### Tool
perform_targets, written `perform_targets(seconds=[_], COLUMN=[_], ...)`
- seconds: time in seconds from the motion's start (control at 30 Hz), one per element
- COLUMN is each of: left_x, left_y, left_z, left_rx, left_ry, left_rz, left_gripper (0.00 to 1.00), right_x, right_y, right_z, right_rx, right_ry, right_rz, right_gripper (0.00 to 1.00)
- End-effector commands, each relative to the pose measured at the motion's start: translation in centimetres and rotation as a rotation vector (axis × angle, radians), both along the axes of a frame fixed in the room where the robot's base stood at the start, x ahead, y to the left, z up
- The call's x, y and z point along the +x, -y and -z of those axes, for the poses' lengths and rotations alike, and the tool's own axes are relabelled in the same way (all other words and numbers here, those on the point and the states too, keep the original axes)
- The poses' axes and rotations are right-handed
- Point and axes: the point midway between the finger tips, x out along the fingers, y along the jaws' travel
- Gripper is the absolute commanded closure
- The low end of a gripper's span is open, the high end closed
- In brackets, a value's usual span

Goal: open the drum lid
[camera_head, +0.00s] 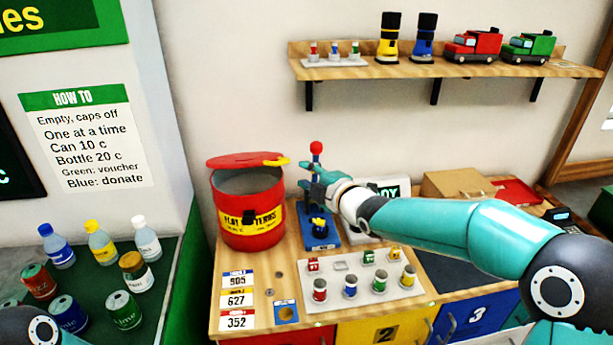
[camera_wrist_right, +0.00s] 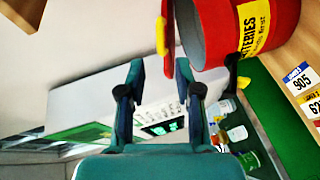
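The red drum (camera_head: 250,222) with a yellow battery label stands at the left of the wooden counter; it also shows in the right wrist view (camera_wrist_right: 283,14). Its red lid (camera_head: 243,160) is raised off the rim, and the grey inside shows below it. A yellow tab (camera_head: 275,161) sticks out from the lid's right side. My right gripper (camera_head: 303,171) is beside the tab. In the wrist view my right gripper (camera_wrist_right: 160,64) is open, with the yellow tab (camera_wrist_right: 161,36) just beyond and between the fingertips, seemingly apart from them. My left gripper is out of view.
A blue stand with a red-topped lever (camera_head: 316,149) is right behind my right gripper. A white tray (camera_head: 385,291) with small batteries sits in front. Number cards (camera_head: 238,300) lie near the drum. Bottles and cans stand on the green surface (camera_head: 165,262) at left.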

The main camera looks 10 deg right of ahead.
Motion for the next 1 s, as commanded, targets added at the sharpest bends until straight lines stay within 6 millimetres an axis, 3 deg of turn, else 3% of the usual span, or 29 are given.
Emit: perform_targets(seconds=[0.03, 0.17, 0.37, 0.5, 0.67, 0.8, 0.9, 1.0], left_x=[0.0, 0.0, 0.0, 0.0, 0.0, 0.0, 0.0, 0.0], left_y=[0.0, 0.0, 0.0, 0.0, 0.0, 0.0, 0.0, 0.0], left_z=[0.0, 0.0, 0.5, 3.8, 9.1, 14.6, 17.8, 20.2], left_rx=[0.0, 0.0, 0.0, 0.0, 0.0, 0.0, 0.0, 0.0], left_ry=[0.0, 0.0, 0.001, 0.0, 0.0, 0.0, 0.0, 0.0], left_rz=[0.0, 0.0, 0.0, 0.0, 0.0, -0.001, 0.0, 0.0], left_gripper=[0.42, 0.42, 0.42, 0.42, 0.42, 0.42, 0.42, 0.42], right_x=[0.0, -0.5, -2.0, -2.2, -1.1, -0.5, -1.0, -1.8], right_y=[0.0, 0.1, 2.1, 4.5, 6.0, 3.9, 0.9, -2.2], right_z=[0.2, 2.1, 7.2, 10.6, 10.7, 8.4, 7.3, 7.5], right_rx=[0.003, -0.059, -0.43, -0.81, -1.23, -1.508, -1.606, -1.627], right_ry=[-0.009, -0.083, -0.208, -0.212, -0.079, 0.144, 0.291, 0.383], right_rz=[0.002, -0.011, -0.068, -0.061, 0.034, 0.153, 0.196, 0.188], right_gripper=[0.79, 1.0, 1.0, 1.0, 1.0, 1.0, 1.0, 1.0])
